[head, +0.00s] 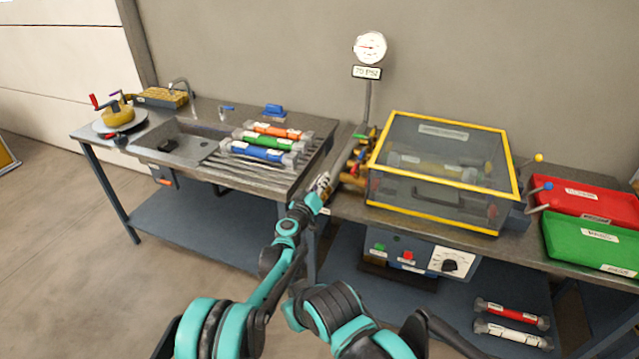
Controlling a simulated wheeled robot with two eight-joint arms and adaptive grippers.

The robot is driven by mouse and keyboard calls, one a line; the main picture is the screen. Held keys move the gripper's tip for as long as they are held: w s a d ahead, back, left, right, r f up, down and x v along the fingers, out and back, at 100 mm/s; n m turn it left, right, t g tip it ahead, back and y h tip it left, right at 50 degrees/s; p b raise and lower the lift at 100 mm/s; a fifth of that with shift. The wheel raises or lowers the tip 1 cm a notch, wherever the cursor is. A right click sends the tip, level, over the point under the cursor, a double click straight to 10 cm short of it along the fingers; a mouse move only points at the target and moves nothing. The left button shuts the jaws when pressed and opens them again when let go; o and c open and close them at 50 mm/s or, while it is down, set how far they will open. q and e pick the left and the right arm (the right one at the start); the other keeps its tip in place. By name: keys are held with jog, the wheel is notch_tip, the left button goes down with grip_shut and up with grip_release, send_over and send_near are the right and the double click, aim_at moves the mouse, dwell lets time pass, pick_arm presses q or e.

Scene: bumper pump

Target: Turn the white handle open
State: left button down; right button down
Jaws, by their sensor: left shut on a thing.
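My left gripper (321,186) is at the left side of the valve cluster, by the gap between the sink bench and the pump bench. It is shut on a small whitish piece that appears to be the white handle (323,181), mostly hidden by the fingers. How far the handle is turned cannot be told. The valve cluster (355,165) has brass pipework with green, yellow and red parts, and sits against the left side of the clear yellow-edged chamber (440,165). My right gripper is not in view.
A gauge (370,47) stands on a post behind the valves. Orange, green and blue cylinders (265,142) lie on the sink's drainboard at left. Red (590,195) and green (590,243) bins stand at right. A control box (420,255) hangs under the bench.

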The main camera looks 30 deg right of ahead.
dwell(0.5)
pick_arm(q)
jog(key=c, duration=1.5)
grip_release()
jog(key=shift+d, duration=0.15)
notch_tip(320, 180, up, 10)
